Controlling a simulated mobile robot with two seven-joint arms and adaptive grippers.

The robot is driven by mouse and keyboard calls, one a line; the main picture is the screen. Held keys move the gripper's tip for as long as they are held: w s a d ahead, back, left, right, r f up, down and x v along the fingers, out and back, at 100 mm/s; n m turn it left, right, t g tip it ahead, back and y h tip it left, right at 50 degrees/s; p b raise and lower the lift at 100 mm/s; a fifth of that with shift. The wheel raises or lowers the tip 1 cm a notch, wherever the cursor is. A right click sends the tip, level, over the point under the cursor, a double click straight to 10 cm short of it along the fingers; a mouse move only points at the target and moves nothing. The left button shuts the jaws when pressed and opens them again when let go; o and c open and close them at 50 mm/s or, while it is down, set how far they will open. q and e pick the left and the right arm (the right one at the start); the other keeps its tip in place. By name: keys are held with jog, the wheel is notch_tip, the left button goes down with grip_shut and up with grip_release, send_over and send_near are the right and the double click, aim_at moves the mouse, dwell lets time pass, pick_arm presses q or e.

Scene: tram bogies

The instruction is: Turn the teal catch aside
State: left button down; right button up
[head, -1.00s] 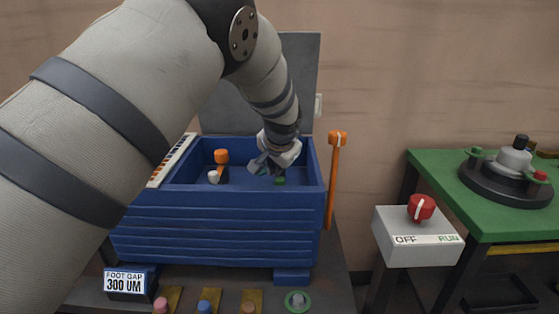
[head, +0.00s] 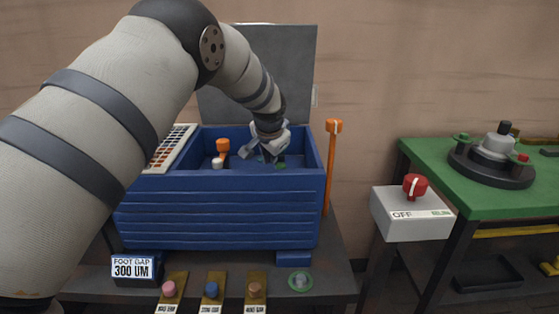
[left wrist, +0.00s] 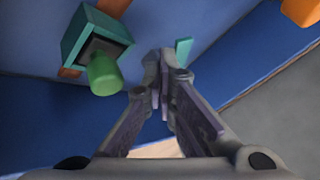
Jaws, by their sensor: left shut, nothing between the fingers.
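My left gripper (head: 272,150) reaches down inside the blue box (head: 220,210). Its fingers are together and empty in the left wrist view (left wrist: 163,65). A small teal piece (left wrist: 183,52), which looks like the catch, stands just beyond and right of the fingertips; I cannot tell whether they touch it. A teal block (left wrist: 95,35) with a green knob (left wrist: 103,75) lies to the left of the fingers. In the head view the green knob (head: 280,166) shows below the gripper, while the gripper hides most of the teal parts. My right gripper is not in view.
An orange-topped part (head: 222,146) and a white knob (head: 217,162) are inside the box. An orange lever (head: 332,170) stands at its right side. The grey lid (head: 295,75) is raised behind. A switch box with a red knob (head: 415,185) stands to the right.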

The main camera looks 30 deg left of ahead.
pick_arm(q)
jog(key=shift+w+a+r, duration=0.1)
jog(key=shift+w, duration=0.05)
jog(key=shift+a, duration=0.2)
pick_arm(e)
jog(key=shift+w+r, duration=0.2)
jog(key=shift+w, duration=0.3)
pick_arm(q)
jog(key=shift+d, duration=0.1)
